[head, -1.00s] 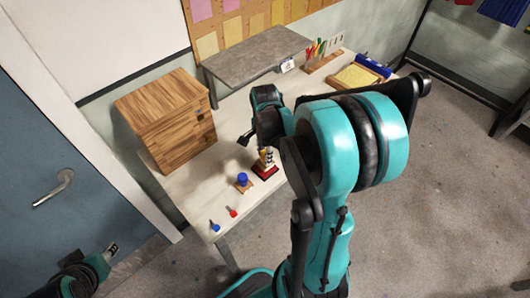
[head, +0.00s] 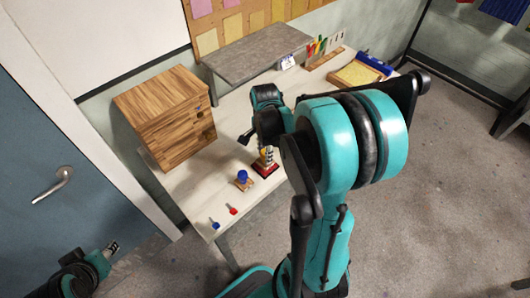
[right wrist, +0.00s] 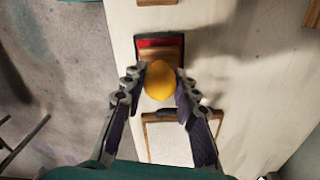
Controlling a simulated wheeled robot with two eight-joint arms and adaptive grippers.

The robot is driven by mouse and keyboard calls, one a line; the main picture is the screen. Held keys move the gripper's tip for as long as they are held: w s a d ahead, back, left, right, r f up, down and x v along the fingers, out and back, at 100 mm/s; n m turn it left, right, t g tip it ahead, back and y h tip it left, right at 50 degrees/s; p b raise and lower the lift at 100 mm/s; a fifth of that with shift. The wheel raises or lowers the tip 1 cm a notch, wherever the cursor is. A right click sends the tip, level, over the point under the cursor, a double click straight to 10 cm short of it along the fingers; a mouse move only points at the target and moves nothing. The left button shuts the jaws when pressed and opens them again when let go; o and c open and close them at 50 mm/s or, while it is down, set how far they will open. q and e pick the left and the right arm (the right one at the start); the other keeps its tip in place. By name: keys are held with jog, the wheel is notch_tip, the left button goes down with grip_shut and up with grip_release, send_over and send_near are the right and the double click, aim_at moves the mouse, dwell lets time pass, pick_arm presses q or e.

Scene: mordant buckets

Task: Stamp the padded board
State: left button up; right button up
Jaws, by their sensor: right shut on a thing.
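The right gripper (right wrist: 160,83) is shut on the round yellow knob (right wrist: 161,80) of a stamp. It also shows in the head view (head: 265,153). The knob is over a red ink pad (right wrist: 152,43) in a dark frame, seen in the head view as a small red block (head: 265,172). The stamp's lower part is hidden, so I cannot tell whether it touches the pad. A pale board with a wooden frame (right wrist: 150,117) lies nearer in the wrist view, partly behind the fingers; my arm hides it in the head view. My left gripper (head: 112,248) is low at the left, away from the table.
A blue-knobbed stamp (head: 242,178) stands left of the red pad. Small red (head: 233,210) and blue (head: 215,224) items lie near the table corner. A wooden drawer box (head: 165,115), a grey raised shelf (head: 255,52) and a yellow tray (head: 354,76) stand farther back.

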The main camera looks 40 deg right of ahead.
jog(key=shift+f+b, duration=0.4)
jog(key=shift+f, duration=0.1)
dwell(1.2)
jog(key=shift+r, duration=0.1)
notch_tip(320, 180, up, 7)
jog(key=p, duration=0.5)
jog(key=shift+p, duration=0.3)
